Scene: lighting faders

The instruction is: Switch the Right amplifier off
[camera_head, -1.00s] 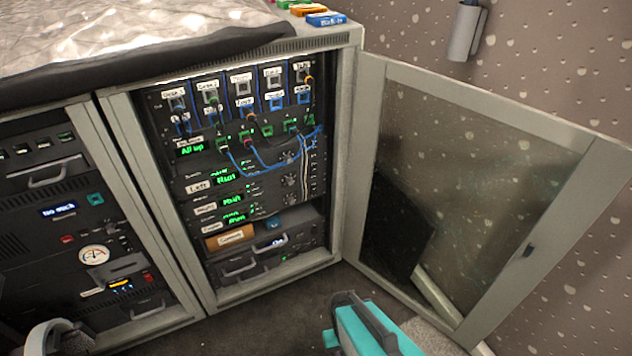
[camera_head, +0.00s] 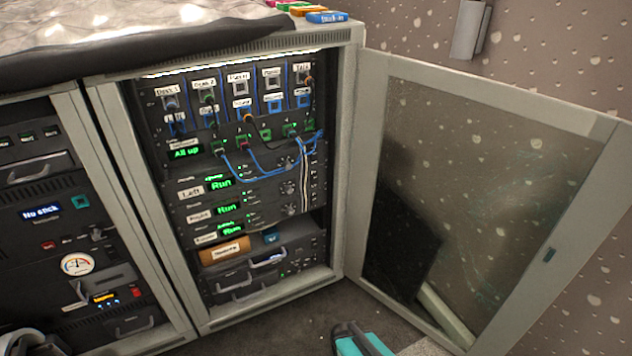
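The Right amplifier (camera_head: 199,216) is a dark rack unit in the open right-hand bay, between the Left amplifier (camera_head: 191,193) above and a third similar unit (camera_head: 205,239) below. Its green display reads "Run". A round knob (camera_head: 289,209) sits towards the right of its front. The Left unit and the unit below also show "Run" in green. Small markings on the fronts are too fine to read, and I cannot make out which control is a power switch.
The glazed door (camera_head: 480,190) stands open to the right. Blue patch cables (camera_head: 262,175) hang above and partly across the Left unit. A teal case-like object (camera_head: 365,345) with a dark handle is at the bottom edge. Open floor (camera_head: 285,325) lies before the rack.

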